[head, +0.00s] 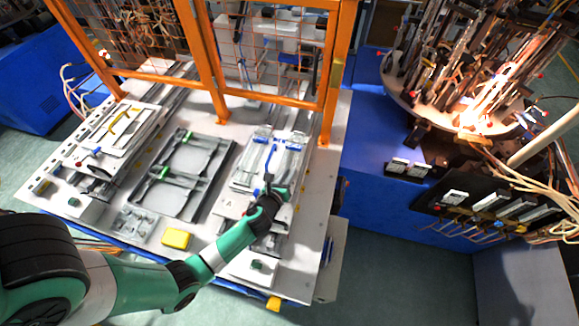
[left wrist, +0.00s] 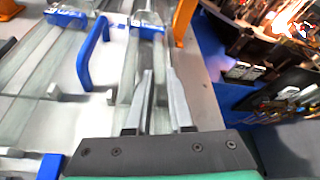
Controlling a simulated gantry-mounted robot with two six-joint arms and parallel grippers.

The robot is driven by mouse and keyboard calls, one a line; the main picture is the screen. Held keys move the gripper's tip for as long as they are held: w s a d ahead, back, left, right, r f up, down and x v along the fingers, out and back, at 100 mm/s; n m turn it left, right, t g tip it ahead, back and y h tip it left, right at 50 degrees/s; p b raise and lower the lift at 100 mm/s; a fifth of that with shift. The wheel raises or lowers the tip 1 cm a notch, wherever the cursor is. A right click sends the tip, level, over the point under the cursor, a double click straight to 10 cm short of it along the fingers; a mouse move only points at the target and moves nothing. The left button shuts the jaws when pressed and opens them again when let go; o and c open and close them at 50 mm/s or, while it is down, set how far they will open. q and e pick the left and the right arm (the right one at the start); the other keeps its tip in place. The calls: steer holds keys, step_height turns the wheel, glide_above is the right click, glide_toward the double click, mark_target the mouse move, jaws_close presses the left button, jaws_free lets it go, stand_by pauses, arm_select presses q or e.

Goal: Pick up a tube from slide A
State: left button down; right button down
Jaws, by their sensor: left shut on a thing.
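Slide A (head: 229,204), marked with a letter A, is on the right side of the white table in the head view. Clear glass tubes (head: 287,150) lie along it, with blue parts among them. My left gripper (head: 272,188) is low over the near part of the slide. In the left wrist view its two grey fingers (left wrist: 158,78) are close together, shut on a clear tube that is hard to make out between them. The tube's lower part is hidden by the gripper body. My right gripper is in neither view.
A blue handle (left wrist: 93,53) stands left of the fingers in the left wrist view. Orange guard posts (head: 208,65) rise behind the slides. An empty grey frame (head: 188,170) and a yellow block (head: 176,238) lie left of slide A. A round machine with a bright flame (head: 474,120) stands at right.

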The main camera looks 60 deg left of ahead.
arm_select(q)
step_height(320, 180, up, 3)
steer(key=shift+r+p, duration=0.2)
steer(key=shift+p, duration=0.9)
steer(key=d+r+p, duration=0.1)
steer(key=d+r, duration=0.2)
steer(key=shift+r, duration=0.3)
steer(key=d+r+p, duration=0.6)
steer(key=d+p, duration=0.1)
steer(key=d, duration=0.4)
steer(key=shift+s+p, duration=0.3)
